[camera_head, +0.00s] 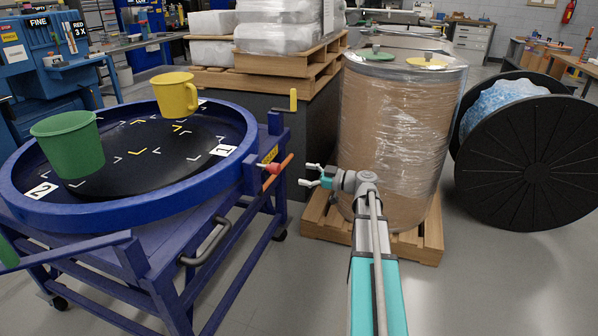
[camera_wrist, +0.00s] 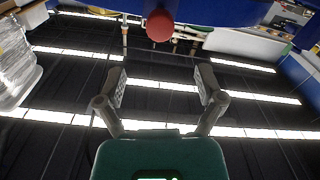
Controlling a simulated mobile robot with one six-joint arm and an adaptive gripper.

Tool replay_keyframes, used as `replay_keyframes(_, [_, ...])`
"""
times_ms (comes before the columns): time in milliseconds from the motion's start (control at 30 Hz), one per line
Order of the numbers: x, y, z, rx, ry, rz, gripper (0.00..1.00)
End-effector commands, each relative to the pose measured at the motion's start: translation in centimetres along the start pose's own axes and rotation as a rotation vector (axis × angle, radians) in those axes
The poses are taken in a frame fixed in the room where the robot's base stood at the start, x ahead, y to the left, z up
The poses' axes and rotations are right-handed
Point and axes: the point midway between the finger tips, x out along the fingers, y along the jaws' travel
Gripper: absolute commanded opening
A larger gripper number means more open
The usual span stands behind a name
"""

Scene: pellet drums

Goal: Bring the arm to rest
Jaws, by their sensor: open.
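My gripper (camera_head: 314,176) is at the end of my outstretched arm, between the blue round turntable and the wrapped drum in the head view. It points left toward the turntable's edge, apart from it. In the wrist view, my gripper (camera_wrist: 160,85) has its two fingers spread with nothing between them. A red knob (camera_head: 270,168) on the turntable's side is a little left of my gripper; a red round end (camera_wrist: 160,25) also shows at the top of the wrist view.
The blue turntable (camera_head: 232,165) holds a green mug (camera_head: 68,146) and a yellow mug (camera_head: 174,95). The wrapped drum (camera_head: 395,140) stands on a pallet (camera_head: 428,235) just behind my arm. A black reel (camera_head: 535,165) stands at right. Front right floor is clear.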

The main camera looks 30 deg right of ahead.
Motion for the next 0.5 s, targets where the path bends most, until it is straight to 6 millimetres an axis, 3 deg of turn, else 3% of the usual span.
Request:
replay_keyframes(300, [0.3,-0.3,0.1,0.01,-0.008,-0.007,0.87])
replay_keyframes(500, [2.2,-3.0,1.1,0.089,-0.084,-0.068,0.87])
